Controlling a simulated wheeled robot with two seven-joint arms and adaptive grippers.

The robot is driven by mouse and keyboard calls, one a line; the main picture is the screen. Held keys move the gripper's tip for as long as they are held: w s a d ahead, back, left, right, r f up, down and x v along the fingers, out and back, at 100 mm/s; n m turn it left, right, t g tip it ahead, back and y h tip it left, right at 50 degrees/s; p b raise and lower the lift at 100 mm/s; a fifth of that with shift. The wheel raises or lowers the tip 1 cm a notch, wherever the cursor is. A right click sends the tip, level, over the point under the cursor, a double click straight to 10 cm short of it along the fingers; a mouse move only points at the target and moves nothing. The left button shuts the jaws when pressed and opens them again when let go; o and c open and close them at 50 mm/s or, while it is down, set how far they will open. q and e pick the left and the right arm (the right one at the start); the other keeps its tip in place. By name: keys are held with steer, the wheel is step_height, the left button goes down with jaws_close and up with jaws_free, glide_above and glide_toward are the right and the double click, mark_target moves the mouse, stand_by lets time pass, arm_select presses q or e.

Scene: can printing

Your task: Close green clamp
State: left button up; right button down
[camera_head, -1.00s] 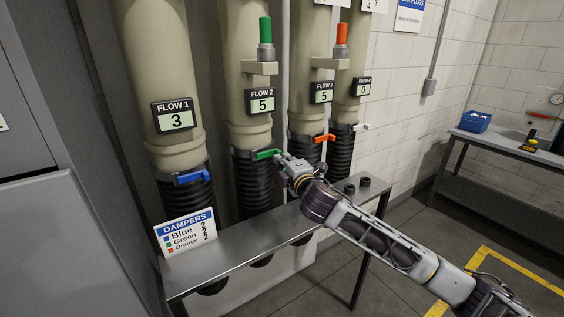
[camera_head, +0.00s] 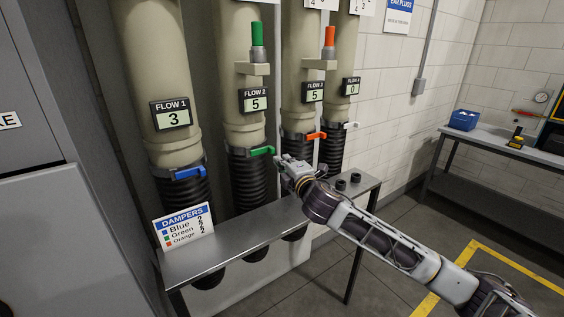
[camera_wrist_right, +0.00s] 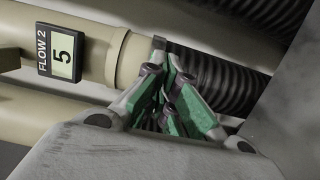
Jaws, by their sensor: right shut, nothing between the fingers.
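The green clamp (camera_head: 262,151) is a green lever on the collar at the top of the black ribbed hose, under the FLOW 2 display (camera_head: 255,100). The lever sticks out to the right of the collar. My right gripper (camera_head: 281,161) is shut and empty, with its tip close to the lever's right end. I cannot tell whether they touch. In the right wrist view the shut fingers (camera_wrist_right: 168,100) show green faces in front of the hose, and the lever cannot be told apart there. The FLOW 2 display (camera_wrist_right: 62,54) reads 5. My left gripper is not in view.
A blue clamp (camera_head: 189,173) sits left and an orange clamp (camera_head: 316,136) right on neighbouring pipes. A metal bench (camera_head: 235,237) with a DAMPERS sign (camera_head: 184,227) stands in front of the hoses. A grey cabinet (camera_head: 60,220) closes off the left side.

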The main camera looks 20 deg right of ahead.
steer(key=s+d+b, duration=0.2)
steer(key=s, duration=0.6)
steer(key=shift+s, duration=0.35)
steer(key=shift+r, duration=0.1)
stand_by(0.7)
